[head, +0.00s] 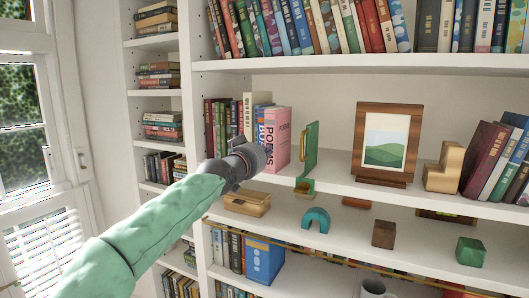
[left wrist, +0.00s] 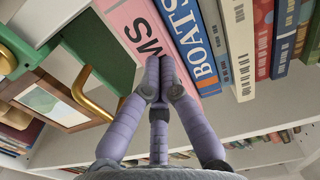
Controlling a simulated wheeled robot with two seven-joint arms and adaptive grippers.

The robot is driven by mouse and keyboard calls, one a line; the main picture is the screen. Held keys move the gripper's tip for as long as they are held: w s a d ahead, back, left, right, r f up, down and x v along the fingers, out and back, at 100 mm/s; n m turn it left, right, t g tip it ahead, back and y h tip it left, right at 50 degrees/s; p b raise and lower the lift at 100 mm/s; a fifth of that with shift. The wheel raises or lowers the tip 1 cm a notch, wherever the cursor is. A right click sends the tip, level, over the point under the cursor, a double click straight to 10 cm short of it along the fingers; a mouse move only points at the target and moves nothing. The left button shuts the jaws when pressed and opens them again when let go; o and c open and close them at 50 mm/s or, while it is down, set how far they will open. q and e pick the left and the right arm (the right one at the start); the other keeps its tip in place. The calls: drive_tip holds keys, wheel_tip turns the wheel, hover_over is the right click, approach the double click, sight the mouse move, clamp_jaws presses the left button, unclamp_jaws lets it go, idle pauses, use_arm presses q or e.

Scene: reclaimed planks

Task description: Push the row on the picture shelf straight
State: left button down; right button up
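The row of upright books stands at the left of the picture shelf (head: 338,183). At its right end is a pink book (head: 280,125) lettered POEMS, which appears to stand forward of the books to its left; it also shows in the left wrist view (left wrist: 128,18). Beside it is a blue book lettered BOATS (left wrist: 190,42). A green bookend with a brass handle (head: 311,145) stands just right of the pink book. My left gripper (head: 266,154) is at the lower spine of the pink book, fingertips together and empty (left wrist: 161,66); contact is unclear. My right gripper is out of view.
A wooden picture frame (head: 387,145), a wooden block piece (head: 444,168) and leaning books (head: 495,160) stand further right. The shelf below holds a wooden box (head: 247,203), a teal arch (head: 316,219) and blocks. Bare shelf lies between bookend and frame.

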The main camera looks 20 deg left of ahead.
use_arm(q)
drive_tip(key=shift+w+d+p, duration=0.15)
drive_tip(key=shift+w+p, duration=0.25)
drive_tip(key=shift+w, duration=0.95)
drive_tip(key=shift+s+b, duration=0.9)
drive_tip(key=shift+s, duration=1.1)
drive_tip(key=shift+a, duration=0.2)
